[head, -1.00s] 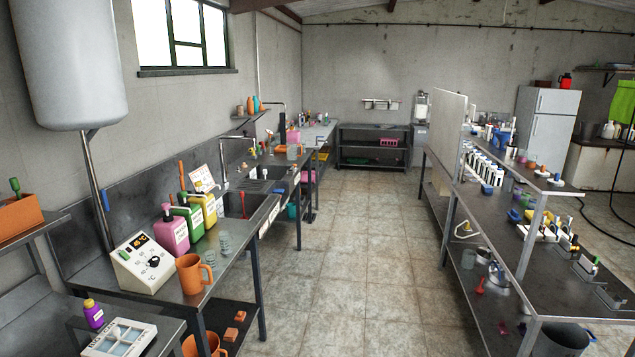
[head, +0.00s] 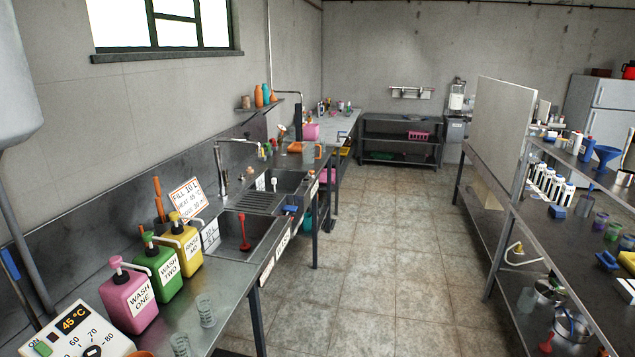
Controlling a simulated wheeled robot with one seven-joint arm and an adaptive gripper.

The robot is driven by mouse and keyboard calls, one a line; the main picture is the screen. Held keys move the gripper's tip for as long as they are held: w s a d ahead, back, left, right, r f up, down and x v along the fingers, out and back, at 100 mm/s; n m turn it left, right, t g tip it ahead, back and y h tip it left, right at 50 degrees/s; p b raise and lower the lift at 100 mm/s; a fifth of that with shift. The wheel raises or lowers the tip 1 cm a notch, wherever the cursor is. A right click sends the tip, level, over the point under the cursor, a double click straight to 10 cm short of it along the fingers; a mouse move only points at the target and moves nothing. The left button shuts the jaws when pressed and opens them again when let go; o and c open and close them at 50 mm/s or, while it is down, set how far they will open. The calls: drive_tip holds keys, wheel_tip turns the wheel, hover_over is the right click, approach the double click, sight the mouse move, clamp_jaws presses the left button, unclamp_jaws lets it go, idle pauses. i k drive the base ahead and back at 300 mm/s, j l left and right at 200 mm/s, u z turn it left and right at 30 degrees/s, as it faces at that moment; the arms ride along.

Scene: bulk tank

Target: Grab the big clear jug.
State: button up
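My gripper is not in view. No big clear jug can be made out for certain. A small greyish clear vessel (head: 309,153) with an orange part at its right stands far off on the left counter beyond the sinks; it is too small to tell if it is a jug. Two clear beakers stand on the near counter, one upright by the yellow bottle (head: 206,311) and one at the bottom edge (head: 180,345). A clear container (head: 526,299) sits on the lower right shelf, partly hard to see.
Pink (head: 130,298), green (head: 161,265) and yellow (head: 184,245) pump bottles stand on the left counter beside the sink (head: 243,233). The tiled aisle (head: 385,250) is clear.

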sight(308, 148)
drive_tip(key=i, duration=4.25)
drive_tip(key=i+u, duration=0.1)
drive_tip(key=i, duration=0.35)
drive_tip(key=i+l+u, duration=0.15)
drive_tip(key=i, duration=0.35)
